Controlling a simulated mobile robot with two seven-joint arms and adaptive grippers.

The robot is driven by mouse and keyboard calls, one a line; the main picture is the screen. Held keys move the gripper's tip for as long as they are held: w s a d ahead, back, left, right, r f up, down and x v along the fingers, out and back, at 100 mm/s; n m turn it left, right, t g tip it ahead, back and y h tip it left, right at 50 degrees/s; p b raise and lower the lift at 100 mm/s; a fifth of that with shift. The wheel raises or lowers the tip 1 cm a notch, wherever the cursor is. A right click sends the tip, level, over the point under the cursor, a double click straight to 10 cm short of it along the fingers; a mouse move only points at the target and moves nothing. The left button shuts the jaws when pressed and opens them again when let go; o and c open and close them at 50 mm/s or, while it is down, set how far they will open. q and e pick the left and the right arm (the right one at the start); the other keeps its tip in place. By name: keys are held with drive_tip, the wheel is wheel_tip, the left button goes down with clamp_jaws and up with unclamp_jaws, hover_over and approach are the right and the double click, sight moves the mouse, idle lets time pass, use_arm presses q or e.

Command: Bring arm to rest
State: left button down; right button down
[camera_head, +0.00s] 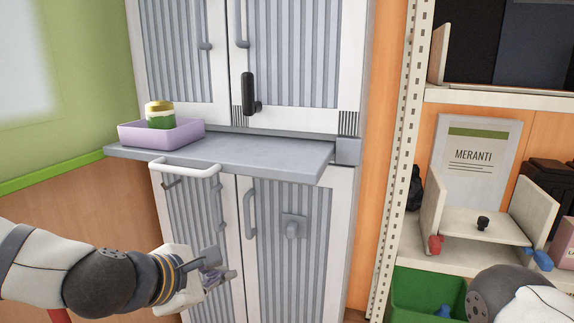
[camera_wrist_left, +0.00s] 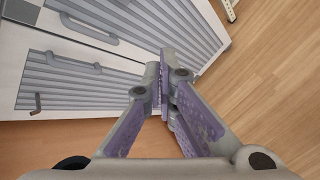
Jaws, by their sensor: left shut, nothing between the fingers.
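My left gripper (camera_head: 226,279) is in front of the lower left door of the grey-and-white cabinet (camera_head: 294,240). In the left wrist view its fingers (camera_wrist_left: 165,82) are shut with nothing between them. Behind and below the fingers are the cabinet's ribbed lower doors and the wooden floor (camera_wrist_left: 255,85). I cannot tell from these views exactly how far the fingertips are from the door. My right arm (camera_head: 510,298) shows only as a rounded part at the lower right; its gripper is out of view.
A grey shelf board (camera_head: 255,158) juts from the cabinet above my left gripper, bearing a lilac tray (camera_head: 190,135) with a green-and-gold jar (camera_head: 159,116). A white bar handle (camera_head: 187,171) sticks out below it. A shelf rack with a green crate (camera_head: 405,290) stands at right.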

use_arm(q)
drive_tip(key=s+f+m+g+y, duration=0.1)
drive_tip(key=s+f+m+g, duration=0.65)
drive_tip(key=s+f, duration=1.15)
drive_tip(key=s+a+f+m+g+y, duration=0.1)
drive_tip(key=s+a+f+m, duration=0.1)
drive_tip(key=s, duration=0.6)
drive_tip(key=s+a+f+m+g+y, duration=0.1)
drive_tip(key=s+a+f+m+g, duration=0.1)
drive_tip(key=s+a+m, duration=0.3)
drive_tip(key=s+a+f+m+g+y+p, duration=0.1)
drive_tip(key=s+a+f+m, duration=0.2)
drive_tip(key=s+m, duration=0.3)
drive_tip(key=s, duration=0.5)
drive_tip(key=shift+a+f, duration=0.2)
drive_tip(key=shift+a, duration=0.05)
use_arm(e)
drive_tip(key=shift+w+r+t, duration=0.3)
drive_tip(key=shift+w+r, duration=0.35)
drive_tip(key=shift+r, duration=0.05)
